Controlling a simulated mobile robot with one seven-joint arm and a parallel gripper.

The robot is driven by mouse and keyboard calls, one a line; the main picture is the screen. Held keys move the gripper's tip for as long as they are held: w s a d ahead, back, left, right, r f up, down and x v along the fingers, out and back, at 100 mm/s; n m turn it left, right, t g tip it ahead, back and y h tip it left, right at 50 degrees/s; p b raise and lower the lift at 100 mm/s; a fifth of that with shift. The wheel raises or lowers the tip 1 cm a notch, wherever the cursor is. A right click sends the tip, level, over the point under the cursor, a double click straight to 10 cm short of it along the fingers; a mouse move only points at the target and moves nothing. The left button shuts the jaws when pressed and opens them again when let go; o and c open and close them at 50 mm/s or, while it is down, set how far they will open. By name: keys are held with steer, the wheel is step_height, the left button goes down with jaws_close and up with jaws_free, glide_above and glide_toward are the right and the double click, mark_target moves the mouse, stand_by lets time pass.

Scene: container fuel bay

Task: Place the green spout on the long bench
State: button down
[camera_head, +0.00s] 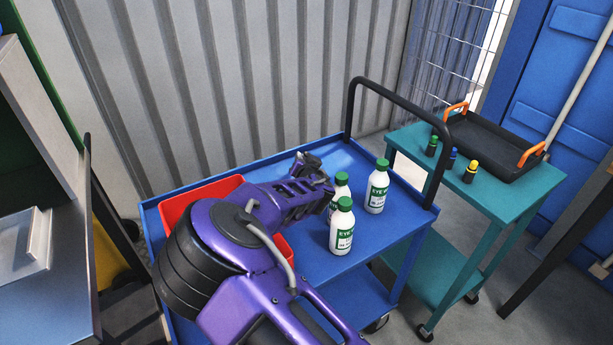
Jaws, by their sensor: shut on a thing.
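My gripper (321,180) is above the blue cart, beside a white bottle with a green cap (341,180). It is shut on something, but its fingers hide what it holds. I cannot make out a green spout anywhere in the head view. A grey metal-topped bench (50,290) runs along the left edge, only partly in view; I cannot tell if it is the long bench.
Two more green-capped bottles (377,187) (342,228) stand on the blue cart (335,265), with a red tray (196,198) partly behind my arm. A black handle (440,155) rises at its right. A teal cart (490,195) holds small bottles and a black tray (490,142).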

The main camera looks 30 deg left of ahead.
steer(key=shift+f+b, duration=0.35)
steer(key=shift+f, duration=1.75)
steer(key=shift+f, duration=0.1)
steer(key=c, duration=0.8)
jaws_free()
steer(key=shift+f, duration=0.1)
steer(key=shift+o, duration=0.2)
